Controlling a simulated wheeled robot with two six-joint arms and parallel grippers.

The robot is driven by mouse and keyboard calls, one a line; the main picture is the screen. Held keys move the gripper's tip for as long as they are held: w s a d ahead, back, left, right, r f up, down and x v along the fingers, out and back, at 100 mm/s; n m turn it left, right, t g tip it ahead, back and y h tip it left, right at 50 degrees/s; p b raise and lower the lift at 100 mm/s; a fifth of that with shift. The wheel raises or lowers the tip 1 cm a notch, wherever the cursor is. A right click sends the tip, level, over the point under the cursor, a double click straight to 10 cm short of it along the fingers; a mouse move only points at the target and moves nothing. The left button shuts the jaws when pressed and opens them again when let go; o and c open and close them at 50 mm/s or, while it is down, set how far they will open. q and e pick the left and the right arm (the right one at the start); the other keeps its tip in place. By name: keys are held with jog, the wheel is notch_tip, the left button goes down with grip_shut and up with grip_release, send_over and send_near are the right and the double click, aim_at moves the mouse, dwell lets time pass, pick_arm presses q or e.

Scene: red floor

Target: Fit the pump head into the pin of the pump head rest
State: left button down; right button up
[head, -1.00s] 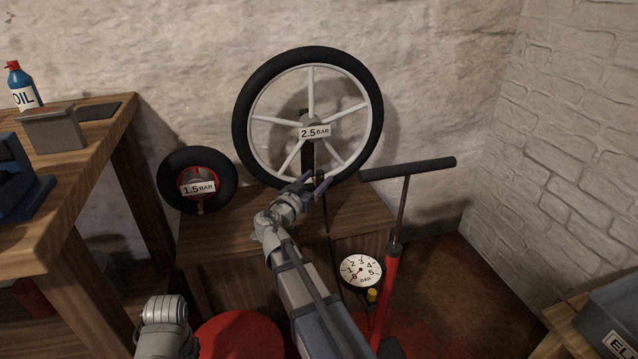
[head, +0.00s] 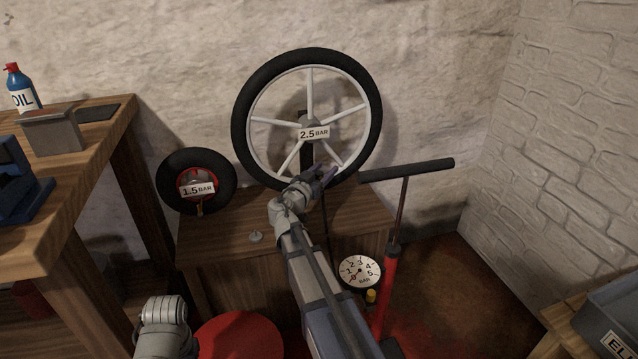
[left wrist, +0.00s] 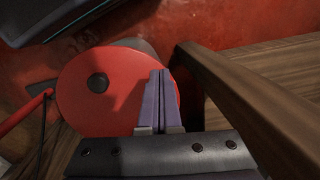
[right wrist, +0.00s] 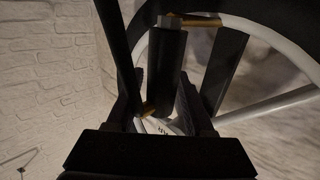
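The pump head (right wrist: 167,70), a dark cylinder with a brass lever, shows between the fingers of my right gripper (right wrist: 160,95) in the right wrist view. Whether the fingers press on it is too dark to tell. In the head view my right gripper (head: 326,180) is in front of the lower part of the large wheel and mostly covers the pump head. The pump head rest (head: 255,237), a small grey disc with a short pin, sits empty on the low wooden cabinet. My left gripper (left wrist: 161,100) is shut and empty above a red round seat (left wrist: 75,95).
The large wheel (head: 376,115) and a small wheel (head: 228,180) stand on the cabinet (head: 220,223) against the wall. A red pump (head: 388,280) with a gauge (head: 360,271) stands right of it. A workbench (head: 100,170) is at the left.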

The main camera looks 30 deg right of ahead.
grip_shut()
dwell(0.5)
